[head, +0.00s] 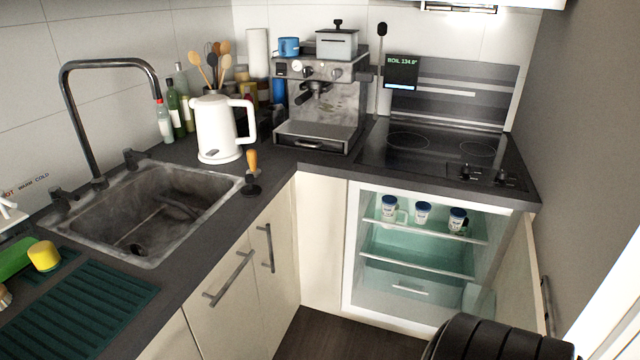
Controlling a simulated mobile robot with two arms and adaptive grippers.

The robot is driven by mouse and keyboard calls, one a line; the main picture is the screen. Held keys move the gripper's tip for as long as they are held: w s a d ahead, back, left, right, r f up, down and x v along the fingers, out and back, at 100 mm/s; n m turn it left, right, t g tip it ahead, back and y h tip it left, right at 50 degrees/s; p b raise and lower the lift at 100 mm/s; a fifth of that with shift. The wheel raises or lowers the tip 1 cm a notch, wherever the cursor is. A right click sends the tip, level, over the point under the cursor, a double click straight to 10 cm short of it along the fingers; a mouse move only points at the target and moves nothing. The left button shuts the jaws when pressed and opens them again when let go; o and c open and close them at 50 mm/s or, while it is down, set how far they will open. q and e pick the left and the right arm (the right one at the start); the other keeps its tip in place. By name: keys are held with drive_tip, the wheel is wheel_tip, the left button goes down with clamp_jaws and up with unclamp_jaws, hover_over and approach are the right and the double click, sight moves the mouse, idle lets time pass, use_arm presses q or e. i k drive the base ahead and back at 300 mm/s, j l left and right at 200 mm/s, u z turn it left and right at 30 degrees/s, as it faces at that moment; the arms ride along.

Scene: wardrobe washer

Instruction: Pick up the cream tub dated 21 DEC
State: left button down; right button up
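Three small white tubs with blue lids stand upright in a row on the top shelf of the open fridge: a left tub (388,208), a middle tub (422,214) and a right tub (457,220). Their labels carry dark print too small to read, so I cannot tell which is dated 21 DEC. The fridge (353,262) is under the counter below the hob, with its door swung open to the right. Neither of my grippers is in view.
The fridge's glass shelf (440,266) below the tubs looks empty. The open door (515,262) bounds the right side. A black ribbed shape fills the bottom right. A kettle (218,128), coffee machine (318,100) and sink (150,212) occupy the counter. Dark floor (330,335) is clear.

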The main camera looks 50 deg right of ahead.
sight(422, 208)
drive_tip(key=l+u, duration=0.2)
drive_tip(key=u, duration=0.15)
drive_tip(key=i+l+u, duration=0.1)
drive_tip(key=l+u, duration=0.15)
drive_tip(key=u, duration=0.15)
drive_tip(key=l+u, duration=0.2)
drive_tip(key=u, duration=0.15)
drive_tip(key=i+l, duration=0.1)
drive_tip(key=l, duration=1.3)
drive_tip(key=l+z, duration=0.4)
drive_tip(key=l, duration=0.15)
drive_tip(key=i+l+z, duration=0.1)
drive_tip(key=l+z, duration=0.3)
drive_tip(key=l, duration=0.15)
